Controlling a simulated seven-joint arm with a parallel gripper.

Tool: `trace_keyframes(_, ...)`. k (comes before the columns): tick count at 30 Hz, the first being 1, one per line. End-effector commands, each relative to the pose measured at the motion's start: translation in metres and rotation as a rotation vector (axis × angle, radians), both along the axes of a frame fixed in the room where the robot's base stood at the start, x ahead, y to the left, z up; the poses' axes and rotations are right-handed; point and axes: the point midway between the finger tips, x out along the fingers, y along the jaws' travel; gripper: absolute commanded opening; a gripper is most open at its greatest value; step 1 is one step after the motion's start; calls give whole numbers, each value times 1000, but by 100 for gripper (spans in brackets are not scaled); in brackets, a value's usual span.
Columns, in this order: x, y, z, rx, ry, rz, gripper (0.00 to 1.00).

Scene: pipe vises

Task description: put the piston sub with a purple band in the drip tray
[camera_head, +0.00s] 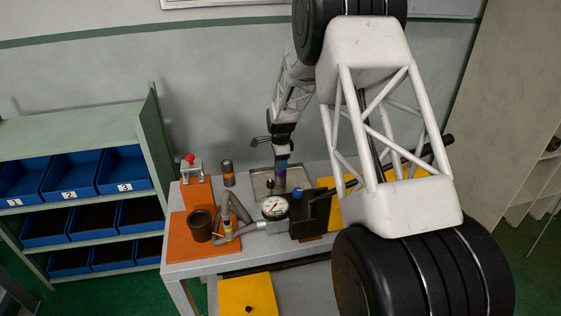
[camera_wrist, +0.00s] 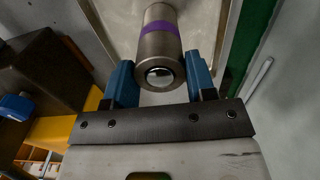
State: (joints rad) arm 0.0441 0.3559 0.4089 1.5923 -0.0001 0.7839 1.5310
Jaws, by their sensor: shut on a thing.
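The piston sub (camera_wrist: 158,52) is a metallic cylinder with a purple band (camera_wrist: 159,27). My gripper (camera_wrist: 160,82) has its blue fingers on both sides of it and is shut on it. In the head view my gripper (camera_head: 282,163) points down at the back of the table, with the piston sub (camera_head: 281,183) upright below the fingers. The drip tray (camera_head: 258,187) is a shallow metal tray under and around the sub. I cannot tell whether the sub's lower end touches the tray floor.
A brown-grey cylinder (camera_head: 228,174) stands left of the tray. A red-knobbed clamp (camera_head: 192,169), a dark cup (camera_head: 201,226), bent pipe with a gauge (camera_head: 274,207) and a dark block (camera_head: 307,219) crowd the table. Blue bins (camera_head: 75,177) fill the shelf at left.

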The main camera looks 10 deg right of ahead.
Motion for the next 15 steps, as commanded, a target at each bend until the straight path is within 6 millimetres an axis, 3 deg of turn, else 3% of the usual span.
trace_keyframes(3,1,0,-1,0,-1,0,24)
trace_keyframes(4,0,0,-2,0,0,0,55)
trace_keyframes(8,0,0,-2,0,0,0,75)
trace_keyframes(15,0,0,-2,0,0,0,76)
